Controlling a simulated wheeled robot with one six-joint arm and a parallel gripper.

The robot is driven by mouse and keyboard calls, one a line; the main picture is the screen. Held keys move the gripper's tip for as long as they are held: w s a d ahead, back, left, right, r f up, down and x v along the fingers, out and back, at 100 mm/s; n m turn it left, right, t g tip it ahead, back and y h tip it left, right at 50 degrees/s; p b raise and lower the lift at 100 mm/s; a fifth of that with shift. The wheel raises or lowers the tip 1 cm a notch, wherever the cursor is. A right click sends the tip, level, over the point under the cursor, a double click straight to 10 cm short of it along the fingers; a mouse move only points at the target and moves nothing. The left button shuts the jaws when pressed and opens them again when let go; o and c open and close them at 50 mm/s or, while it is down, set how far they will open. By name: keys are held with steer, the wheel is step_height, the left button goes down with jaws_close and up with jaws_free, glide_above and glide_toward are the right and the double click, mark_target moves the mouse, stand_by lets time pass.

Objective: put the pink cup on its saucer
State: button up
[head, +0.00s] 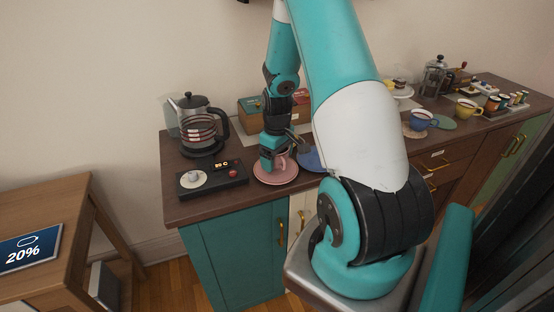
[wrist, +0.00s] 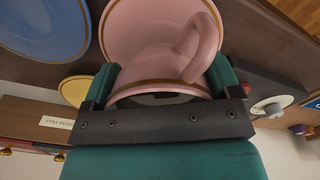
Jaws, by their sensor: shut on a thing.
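My gripper (head: 274,163) is over the pink saucer at the front of the sideboard, fingers pointing down. It is shut on the pink cup (head: 283,162), which shows only in part beside the fingers. In the wrist view the cup (wrist: 150,66) sits between the two green fingers, its handle toward the upper right. The pink saucer (head: 262,178) lies flat beneath the cup, and its gold-edged rim also shows in the wrist view (wrist: 118,22). The cup is over the saucer's middle area; I cannot tell whether it touches it.
A blue saucer (head: 309,158) lies close to the right, partly behind my arm. A black control box (head: 212,180) with a small dial and red button is just left. A kettle (head: 196,112) stands behind it. Blue (head: 421,119) and yellow (head: 467,108) cups stand farther right.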

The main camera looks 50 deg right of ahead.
steer(key=shift+f, duration=0.65)
steer(key=shift+f, duration=0.2)
steer(key=o, duration=0.8)
steer(key=shift+o, duration=0.2)
step_height(320, 180, up, 12)
steer(key=r+b, duration=0.1)
steer(key=b, duration=0.1)
steer(key=w+a+r+n+t, duration=0.15)
steer(key=a+r, duration=0.25)
steer(key=a, duration=0.8)
steer(key=s+a+r+n+y, duration=0.1)
steer(key=s+a+r, duration=0.1)
steer(key=s+a, duration=0.3)
steer(key=s+a+r+n+g+y, duration=0.1)
steer(key=s+a, duration=0.5)
steer(key=a, duration=0.6)
steer(key=s+a+r+n+y, duration=0.2)
steer(key=s+a+r+n, duration=0.1)
steer(key=a, duration=0.6)
steer(key=shift+s+a+r, duration=0.2)
steer(key=shift+s+r, duration=0.25)
steer(key=shift+s, duration=0.75)
